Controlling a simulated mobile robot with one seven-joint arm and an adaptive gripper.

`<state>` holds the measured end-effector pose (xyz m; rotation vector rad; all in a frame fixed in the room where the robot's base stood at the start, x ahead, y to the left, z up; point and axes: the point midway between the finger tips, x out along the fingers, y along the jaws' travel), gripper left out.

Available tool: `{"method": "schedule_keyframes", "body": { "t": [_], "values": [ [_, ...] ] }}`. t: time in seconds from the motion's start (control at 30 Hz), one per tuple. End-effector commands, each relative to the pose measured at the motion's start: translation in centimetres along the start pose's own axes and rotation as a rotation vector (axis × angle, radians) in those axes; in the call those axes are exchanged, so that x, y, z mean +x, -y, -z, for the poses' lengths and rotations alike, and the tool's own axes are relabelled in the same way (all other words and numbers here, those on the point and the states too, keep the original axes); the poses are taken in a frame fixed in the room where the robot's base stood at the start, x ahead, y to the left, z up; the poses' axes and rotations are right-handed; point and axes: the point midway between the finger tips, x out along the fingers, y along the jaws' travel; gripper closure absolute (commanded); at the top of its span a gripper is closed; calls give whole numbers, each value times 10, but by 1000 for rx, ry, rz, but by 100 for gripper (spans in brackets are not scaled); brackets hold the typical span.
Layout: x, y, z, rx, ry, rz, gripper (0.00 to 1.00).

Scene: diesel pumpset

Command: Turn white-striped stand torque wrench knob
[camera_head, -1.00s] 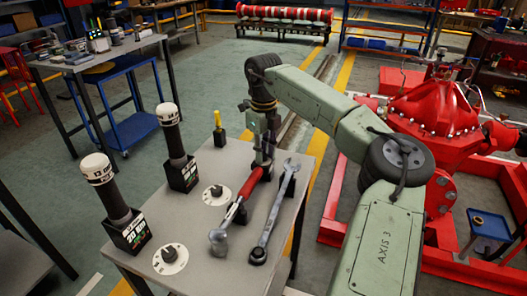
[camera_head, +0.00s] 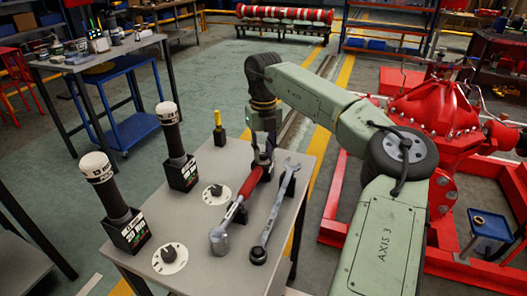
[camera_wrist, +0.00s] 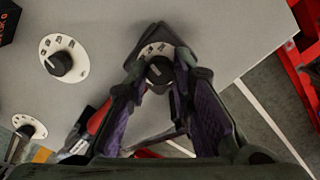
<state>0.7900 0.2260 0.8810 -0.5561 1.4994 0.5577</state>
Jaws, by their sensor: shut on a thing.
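A black knob (camera_wrist: 159,70) with a white dial plate marked around it sits between my fingertips in the wrist view. My gripper (camera_wrist: 160,75) is shut on this knob from above. In the head view my gripper (camera_head: 263,150) is low at the table's far right edge, beside the red-handled torque wrench (camera_head: 251,181), and hides the knob. Two other dial knobs show on the table, one in the middle (camera_head: 216,191) and one near (camera_head: 170,255). I cannot make out a white stripe on the stand by my gripper.
Two upright torque wrenches (camera_head: 170,115) (camera_head: 96,167) stand in black labelled holders at the left. A long steel wrench (camera_head: 278,210) lies right of the red-handled one. A yellow-handled tool (camera_head: 218,125) stands at the back. The red pump (camera_head: 430,105) is to the right.

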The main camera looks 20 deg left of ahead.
Motion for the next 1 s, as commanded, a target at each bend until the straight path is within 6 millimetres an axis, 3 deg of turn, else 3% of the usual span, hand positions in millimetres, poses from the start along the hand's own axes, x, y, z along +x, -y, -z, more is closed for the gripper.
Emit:
{"method": "schedule_keyframes", "body": {
  "t": [0.3, 0.8, 0.83, 1.0],
  "values": [
    [0, 0, 0, 118, 1, 0, 100],
    [0, 0, 0, 136, 1, 0, 100],
    [0, 0, 0, 136, 1, 0, 77],
    [0, 0, 0, 135, 1, 0, 65]
  ]
}}
